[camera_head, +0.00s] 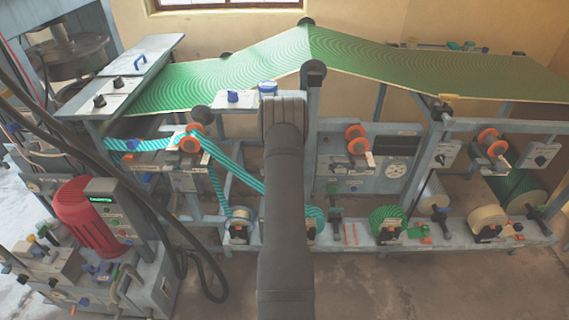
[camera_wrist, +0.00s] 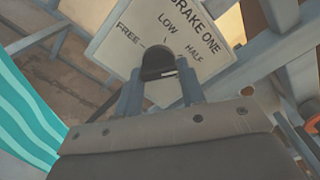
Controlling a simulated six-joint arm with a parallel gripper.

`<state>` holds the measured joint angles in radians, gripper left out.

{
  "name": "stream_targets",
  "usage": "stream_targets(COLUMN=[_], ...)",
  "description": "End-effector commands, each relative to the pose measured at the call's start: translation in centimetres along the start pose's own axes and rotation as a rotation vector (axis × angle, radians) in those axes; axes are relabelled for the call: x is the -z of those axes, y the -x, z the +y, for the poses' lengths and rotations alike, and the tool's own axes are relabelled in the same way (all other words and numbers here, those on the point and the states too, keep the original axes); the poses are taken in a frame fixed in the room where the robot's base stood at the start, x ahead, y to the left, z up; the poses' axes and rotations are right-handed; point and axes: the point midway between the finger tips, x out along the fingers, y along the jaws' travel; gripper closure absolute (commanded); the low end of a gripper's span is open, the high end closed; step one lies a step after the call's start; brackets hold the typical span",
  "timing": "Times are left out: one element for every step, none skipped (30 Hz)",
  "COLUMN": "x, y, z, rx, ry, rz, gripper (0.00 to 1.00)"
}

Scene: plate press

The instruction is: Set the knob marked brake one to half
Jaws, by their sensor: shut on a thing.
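The brake one knob (camera_wrist: 156,57) is a dark, rounded knob on a pale plate (camera_wrist: 112,48) in the wrist view. The plate reads BRAKE ONE, with FREE at the left, LOW at the top and HALF at the right of the knob. My gripper (camera_wrist: 159,70) has a grey finger on each side of the knob and is shut on it. The knob's lower part is hidden between the fingers, and I cannot tell which mark it points to. In the head view my arm covers the gripper, and I cannot make out this knob there.
In the wrist view a teal striped band (camera_wrist: 28,120) runs at the left and grey frame bars pass at the right. In the head view a green sheet (camera_head: 240,68) spans the machine's top. A red motor (camera_head: 88,220) and black cables stand at the left.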

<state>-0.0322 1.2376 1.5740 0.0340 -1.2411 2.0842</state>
Motion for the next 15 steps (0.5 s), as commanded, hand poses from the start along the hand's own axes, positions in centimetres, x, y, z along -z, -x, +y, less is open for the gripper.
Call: stream_targets(x=[0.04,0.05,0.05,0.05,0.05,0.05,0.05,0.05,0.05,0.05,0.05,0.04,0.04,0.04,0.04], y=[0.03,0.03,0.03,0.03,0.03,0.03,0.04,0.04,0.04,0.04,0.03,0.03,0.03,0.03,0.02], z=[0.01,0.02,0.02,0.02,0.02,0.02,0.02,0.02,0.02,0.02,0.02,0.02,0.02,0.02,0.01], rx=[0.000,0.000,0.000,0.000,0.000,0.000,0.000,0.000,0.000,0.000,0.000,0.000,0.000,0.000,0.000], ry=[-0.001,-0.001,-0.001,-0.001,0.000,0.000,0.000,0.000,0.000,0.000,0.000,0.000,0.000,0.000,0.000], rz=[0.001,0.001,0.001,0.001,0.001,0.001,0.001,0.001,0.001,0.001,0.001,0.001,0.001,0.001,0.001], gripper=[0.86,0.86,0.86,0.86,0.86,0.86,0.86,0.86,0.62,0.56,0.50,0.42,0.42,0.42,0.42])
